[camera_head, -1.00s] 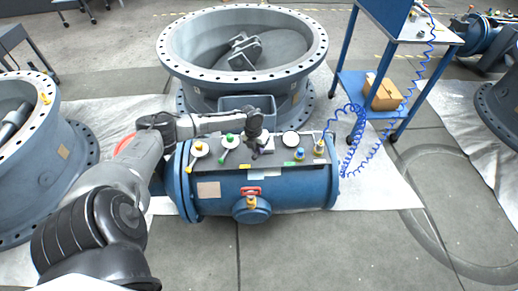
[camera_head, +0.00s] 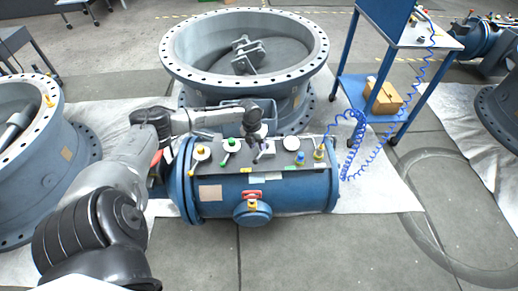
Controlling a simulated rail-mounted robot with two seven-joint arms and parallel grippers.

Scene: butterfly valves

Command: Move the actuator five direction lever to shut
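The blue actuator cylinder (camera_head: 285,192) lies on the white sheet with a grey control panel (camera_head: 222,171) on top. The panel carries a yellow-knobbed lever (camera_head: 201,153), a green-knobbed lever (camera_head: 230,145), a lever with a white disc and purplish handle (camera_head: 266,147), and a white disc (camera_head: 290,141). No readable label shows which is the direction lever. My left gripper (camera_head: 256,141) points down just beside the purplish-handled lever. Its fingers are dark and small, so I cannot tell whether they are open or touch the lever. My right gripper is out of view.
A blue knob (camera_head: 300,158) and a yellow knob (camera_head: 319,152) stand at the panel's right end. A red-handled valve (camera_head: 252,194) sits on the cylinder's front. A large grey flanged valve body (camera_head: 170,64) stands behind. Blue coiled hoses (camera_head: 352,135) run to a blue cart at right.

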